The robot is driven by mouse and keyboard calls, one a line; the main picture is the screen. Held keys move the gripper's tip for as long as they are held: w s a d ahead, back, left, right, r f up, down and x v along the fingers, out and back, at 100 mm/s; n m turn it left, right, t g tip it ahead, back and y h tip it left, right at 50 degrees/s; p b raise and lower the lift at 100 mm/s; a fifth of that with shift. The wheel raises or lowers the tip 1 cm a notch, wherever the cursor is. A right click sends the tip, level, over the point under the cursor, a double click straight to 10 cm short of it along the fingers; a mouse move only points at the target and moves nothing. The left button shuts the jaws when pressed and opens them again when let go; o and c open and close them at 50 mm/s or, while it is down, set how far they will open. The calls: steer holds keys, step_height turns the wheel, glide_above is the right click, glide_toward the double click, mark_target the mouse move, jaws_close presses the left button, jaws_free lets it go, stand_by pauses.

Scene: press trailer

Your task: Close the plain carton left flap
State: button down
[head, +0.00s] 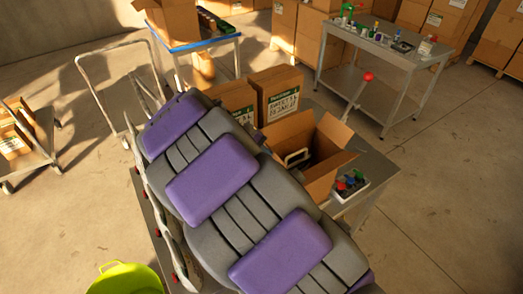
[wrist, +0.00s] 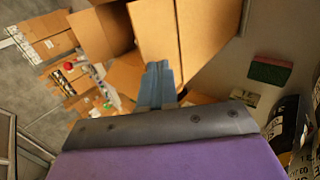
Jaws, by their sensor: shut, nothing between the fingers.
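The plain carton (head: 318,180) stands open on a grey table right of my arm in the head view. One flap (head: 334,131) stands up at its far right and another (head: 337,161) slants out at its near right. A pale handle-like item shows inside. My arm hides the carton's near left part, and I cannot make out the left flap for certain. In the wrist view my gripper (wrist: 157,83) is shut and empty, its blue-grey fingers in front of large brown cardboard panels (wrist: 155,40). I cannot tell whether they touch. The fingertips are hidden in the head view.
Printed cartons (head: 279,90) stand behind the plain carton. A white tray (head: 347,190) of small coloured items sits to its right. A red-knobbed lever (head: 368,77) rises behind. A green sponge (wrist: 270,70) lies at right in the wrist view. Open floor lies at the right.

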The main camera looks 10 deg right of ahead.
steer(key=d+y+p, duration=0.1)
steer(key=d+g+y+p, duration=0.1)
steer(key=y+p, duration=0.1)
steer(key=w+d+r+y+p, duration=0.1)
steer(key=p, duration=0.1)
steer(key=shift+d+r, duration=0.1)
steer(key=shift+d, duration=0.1)
steer(key=w+d+f+g+y+b, duration=0.2)
steer(key=d+f+y, duration=0.4)
steer(key=y, duration=0.3)
steer(key=shift+w+d+f+g+y, duration=0.2)
steer(key=shift+w+d+g+y, duration=0.15)
steer(key=shift+d+g, duration=0.45)
steer(key=shift+d+f, duration=0.1)
steer(key=shift+s+f, duration=0.1)
stand_by(0.5)
